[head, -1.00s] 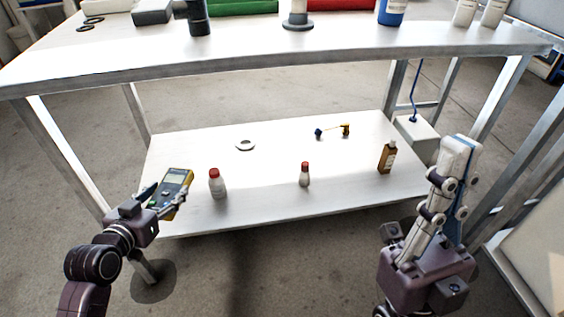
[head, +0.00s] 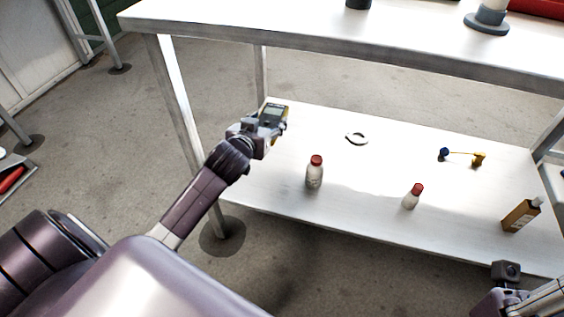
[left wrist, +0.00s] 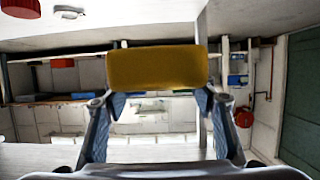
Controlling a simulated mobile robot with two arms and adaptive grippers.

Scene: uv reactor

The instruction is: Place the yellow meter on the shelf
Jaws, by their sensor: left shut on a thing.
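The yellow meter (head: 274,112) with a grey display is in my left gripper (head: 268,124), at the far left corner of the lower shelf (head: 265,190) in the head view. The left gripper is shut on it. I cannot tell whether the meter touches the shelf or hangs just above it. In the left wrist view the meter (left wrist: 157,67) shows as a plain yellow block between the two fingertips.
On the lower shelf stand two red-capped white bottles (head: 315,172) (head: 412,196), a brown bottle (head: 520,216), a grey ring (head: 357,138) and a blue-and-yellow part (head: 462,155). The upper tabletop (head: 330,32) overhangs, and a table leg (head: 178,100) stands left of the meter.

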